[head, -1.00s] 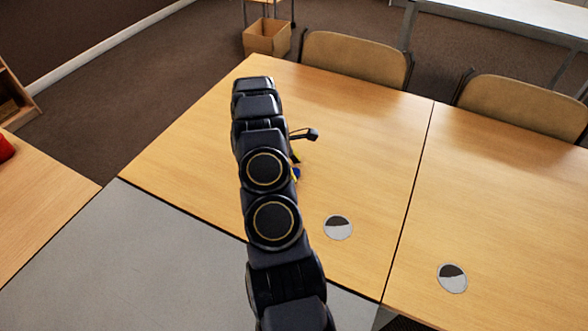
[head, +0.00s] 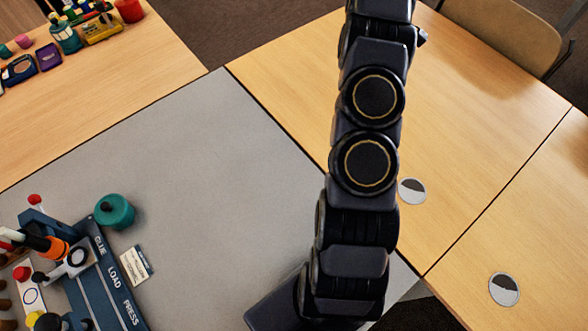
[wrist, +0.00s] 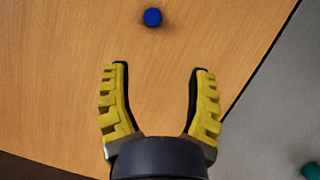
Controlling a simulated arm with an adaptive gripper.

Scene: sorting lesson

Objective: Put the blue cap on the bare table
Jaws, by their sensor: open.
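The blue cap (wrist: 152,17) sits on the bare wooden table (wrist: 60,80), near the top edge of the wrist view. My gripper (wrist: 158,70) has its two yellow-and-black fingers spread wide, with nothing between them. The cap is beyond the fingertips and apart from them. In the head view the cap does not show, and my gripper is out of sight there; my arm covers part of the wooden table (head: 480,110).
A grey table (head: 210,170) adjoins the wood, bearing a press labelled GLUE, LOAD, PRESS (head: 110,270) and a teal round container (head: 115,211). Several coloured items, including a red cup (head: 129,10), stand on the left wooden table (head: 110,100). A chair (head: 515,35) is at the back.

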